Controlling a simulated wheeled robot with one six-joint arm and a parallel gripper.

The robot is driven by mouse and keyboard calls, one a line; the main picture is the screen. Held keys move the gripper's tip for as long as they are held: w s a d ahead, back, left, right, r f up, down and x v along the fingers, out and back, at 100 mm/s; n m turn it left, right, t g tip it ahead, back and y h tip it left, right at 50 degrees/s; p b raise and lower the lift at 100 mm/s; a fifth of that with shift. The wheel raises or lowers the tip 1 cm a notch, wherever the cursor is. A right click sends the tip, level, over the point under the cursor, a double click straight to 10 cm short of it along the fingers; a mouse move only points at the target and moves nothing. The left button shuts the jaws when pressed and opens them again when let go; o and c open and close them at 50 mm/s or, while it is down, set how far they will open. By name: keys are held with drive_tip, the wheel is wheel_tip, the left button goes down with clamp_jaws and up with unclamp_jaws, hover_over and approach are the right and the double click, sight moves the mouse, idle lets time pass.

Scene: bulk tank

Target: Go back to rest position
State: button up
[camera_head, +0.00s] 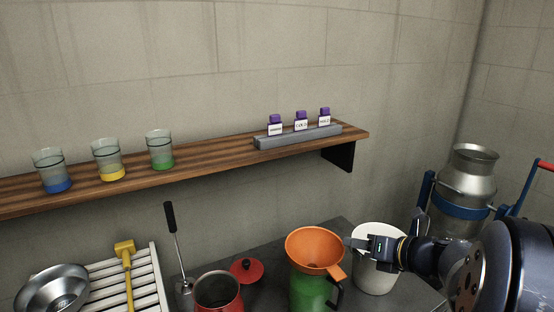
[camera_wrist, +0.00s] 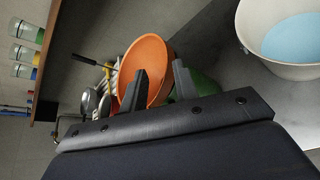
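My gripper (camera_head: 358,243) is at the right in the head view, above the counter and beside the orange funnel (camera_head: 314,250). The funnel sits in the top of a green jug (camera_head: 312,290) with a dark handle. In the wrist view the two fingers (camera_wrist: 158,88) stand apart with nothing visible held between them, and the orange funnel (camera_wrist: 147,62) is beyond them. I cannot tell whether a finger touches the funnel.
A white bucket (camera_head: 375,285) with blue liquid (camera_wrist: 292,38) stands behind my gripper. A red pot (camera_head: 218,292), ladle (camera_head: 176,240) and drying rack (camera_head: 90,270) are to the left. A wooden shelf (camera_head: 215,155) above holds cups and bottles. A milk can (camera_head: 467,180) stands right.

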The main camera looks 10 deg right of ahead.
sight(334, 239)
drive_tip(key=x, duration=0.8)
drive_tip(key=shift+w+a+f, duration=0.15)
wheel_tip(334, 239, up, 3)
drive_tip(key=shift+p, duration=0.9)
drive_tip(key=shift+r+p, duration=0.3)
drive_tip(key=shift+r, duration=0.2)
drive_tip(key=shift+f, duration=0.1)
